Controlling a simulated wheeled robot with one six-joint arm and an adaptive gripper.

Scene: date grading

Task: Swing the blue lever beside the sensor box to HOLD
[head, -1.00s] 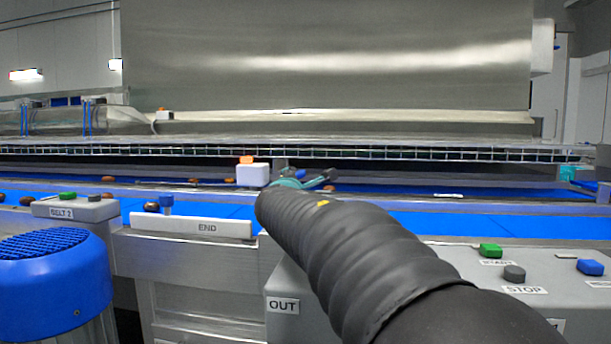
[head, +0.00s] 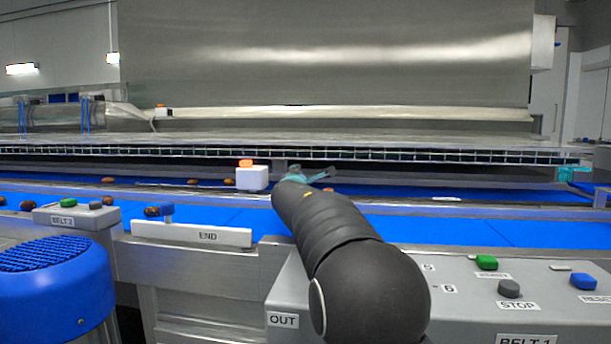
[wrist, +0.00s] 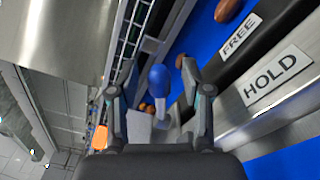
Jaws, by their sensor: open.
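The blue lever's round knob (wrist: 159,78) shows in the wrist view, between and beyond the fingers of my gripper (wrist: 156,92). The gripper is open, and I see no clear contact with the knob. I cannot tell which label the lever points to. The white sensor box (head: 252,179) with an orange top stands left of my gripper (head: 315,175) in the head view. There my gripper and arm hide the lever.
A blue belt (head: 430,222) carrying dates runs behind the END plate (head: 190,233), which has its own blue knob. Control boxes with buttons stand in front, including a green one (head: 486,262). A wire-mesh guard (head: 420,155) runs along the back.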

